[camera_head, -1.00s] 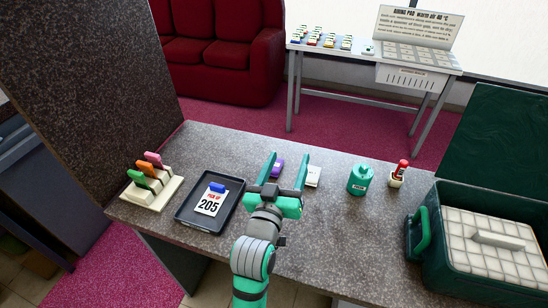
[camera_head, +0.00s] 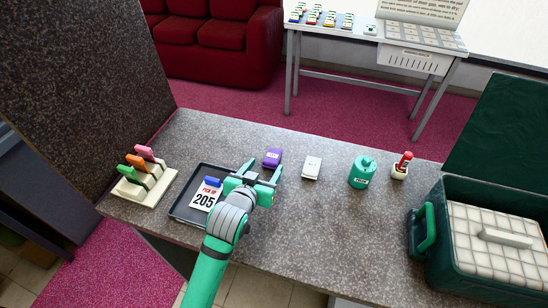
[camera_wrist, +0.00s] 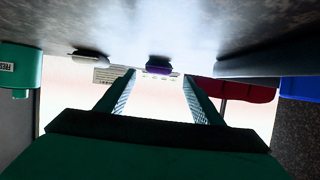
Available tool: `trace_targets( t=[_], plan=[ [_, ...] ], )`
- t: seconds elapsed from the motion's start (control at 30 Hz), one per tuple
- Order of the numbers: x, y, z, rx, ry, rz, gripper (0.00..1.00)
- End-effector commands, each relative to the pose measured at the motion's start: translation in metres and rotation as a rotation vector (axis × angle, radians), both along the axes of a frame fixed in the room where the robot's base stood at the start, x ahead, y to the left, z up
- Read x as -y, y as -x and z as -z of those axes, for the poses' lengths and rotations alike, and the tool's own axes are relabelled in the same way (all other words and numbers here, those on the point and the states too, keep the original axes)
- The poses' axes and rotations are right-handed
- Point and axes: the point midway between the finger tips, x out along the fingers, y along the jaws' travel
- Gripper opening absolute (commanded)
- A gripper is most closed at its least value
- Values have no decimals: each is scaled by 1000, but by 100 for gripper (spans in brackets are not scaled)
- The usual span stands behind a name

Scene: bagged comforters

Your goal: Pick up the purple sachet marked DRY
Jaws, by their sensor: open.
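The purple sachet (camera_head: 272,157) lies on the grey speckled counter, near its far edge. In the wrist view the purple sachet (camera_wrist: 158,66) shows beyond the fingers, between their tips; its marking is not readable. My gripper (camera_head: 263,170) is open and empty, low over the counter, with its fingers pointing toward the far edge. The sachet is just beyond the fingertips, apart from them. A white sachet (camera_head: 312,167) lies to the right of the purple one.
A holder with coloured tags (camera_head: 145,185) stands farther left. A green bottle (camera_head: 362,172), a red-topped stamp (camera_head: 402,165) and a green crate (camera_head: 432,250) stand right.

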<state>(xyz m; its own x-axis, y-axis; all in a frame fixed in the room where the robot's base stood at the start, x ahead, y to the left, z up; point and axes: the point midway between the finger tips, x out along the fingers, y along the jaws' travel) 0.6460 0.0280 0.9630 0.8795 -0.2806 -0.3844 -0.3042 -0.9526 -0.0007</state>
Motion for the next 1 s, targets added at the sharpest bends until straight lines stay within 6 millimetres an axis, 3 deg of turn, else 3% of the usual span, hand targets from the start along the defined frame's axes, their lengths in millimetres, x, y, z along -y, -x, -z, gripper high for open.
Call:
trace_targets(
  t=[0.27,0.7,1.0],
  plan=[
    [8,-11,4,1,1,6,61],
    [25,-51,15,1,0,8,61],
    [25,-55,17,2,2,5,61]
  ],
)
